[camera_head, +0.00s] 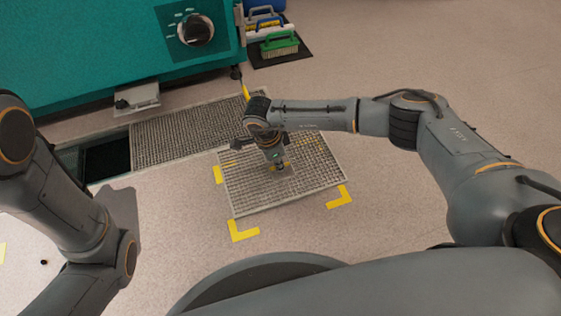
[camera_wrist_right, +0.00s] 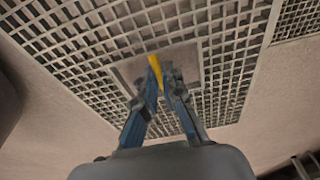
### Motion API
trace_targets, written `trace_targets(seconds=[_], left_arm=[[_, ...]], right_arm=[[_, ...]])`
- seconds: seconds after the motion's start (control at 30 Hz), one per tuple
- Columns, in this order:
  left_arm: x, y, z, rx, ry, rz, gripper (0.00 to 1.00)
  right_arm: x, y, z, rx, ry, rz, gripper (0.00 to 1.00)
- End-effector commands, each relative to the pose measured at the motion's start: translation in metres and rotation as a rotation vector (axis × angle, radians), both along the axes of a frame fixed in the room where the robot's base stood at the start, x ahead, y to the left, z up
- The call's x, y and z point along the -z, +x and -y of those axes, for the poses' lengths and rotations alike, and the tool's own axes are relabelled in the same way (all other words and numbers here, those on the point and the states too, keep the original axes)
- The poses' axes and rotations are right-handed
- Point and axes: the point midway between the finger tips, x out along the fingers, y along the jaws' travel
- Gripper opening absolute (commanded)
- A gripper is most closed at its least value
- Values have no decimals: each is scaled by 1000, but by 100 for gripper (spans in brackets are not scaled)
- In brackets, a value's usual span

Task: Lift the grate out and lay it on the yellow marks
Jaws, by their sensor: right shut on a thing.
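The grey metal grate (camera_head: 245,190) is out over the floor, in among yellow corner marks. Marks show at its front left (camera_head: 241,231), front right (camera_head: 340,197) and left (camera_head: 217,175). It sits slightly turned against them, and I cannot tell whether it touches the floor. My right gripper (camera_head: 281,172) points down at its middle and is shut on it at a plain centre plate. In the right wrist view, the fingers (camera_wrist_right: 158,72) meet at the plate of the grate (camera_wrist_right: 85,45), with a yellow piece between them. My left gripper is out of view.
An open dark pit (camera_head: 107,158) lies at the left, beside a second grate (camera_head: 180,132) in the floor channel. A teal cabinet (camera_head: 110,45) stands behind. A green brush (camera_head: 279,44) and other items stand on a black mat. The floor at the right is clear.

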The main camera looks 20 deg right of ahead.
Motion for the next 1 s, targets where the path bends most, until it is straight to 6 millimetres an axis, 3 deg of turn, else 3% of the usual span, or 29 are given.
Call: trace_targets(seconds=[0.1, 0.6, 1.0], left_arm=[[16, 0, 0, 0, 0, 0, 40], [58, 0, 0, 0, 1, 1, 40], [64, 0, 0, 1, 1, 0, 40]], right_arm=[[17, 1, -1, 0, 1, 2, 0], [68, 1, 0, 1, 1, 2, 0], [76, 1, 0, 0, 1, 3, 0]])
